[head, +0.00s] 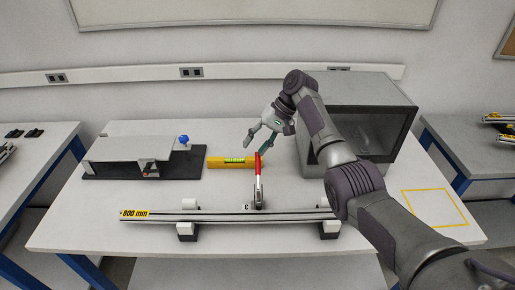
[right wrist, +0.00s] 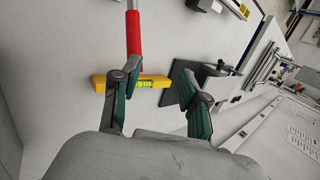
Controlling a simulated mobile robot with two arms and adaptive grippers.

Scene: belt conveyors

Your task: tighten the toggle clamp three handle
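A toggle clamp (head: 259,196) stands on a long rail, beside a small plate marked "C". Its red handle (head: 258,164) points upright. The handle also shows at the top of the right wrist view (right wrist: 134,40), near the left finger. My right gripper (head: 257,146) is open, at about the height of the handle's top. Its two green-padded fingers (right wrist: 172,75) stand wide apart in the right wrist view, with no object gripped. I cannot tell whether a finger touches the handle. My left gripper is in neither view.
The rail (head: 225,215), labelled "800 mm", rests on two supports. A yellow spirit level (head: 222,162) lies behind the clamp. A fixture with a blue knob (head: 183,140) stands to the left. A grey cabinet (head: 365,92) stands behind my right arm. A yellow square (head: 434,190) marks bare tabletop.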

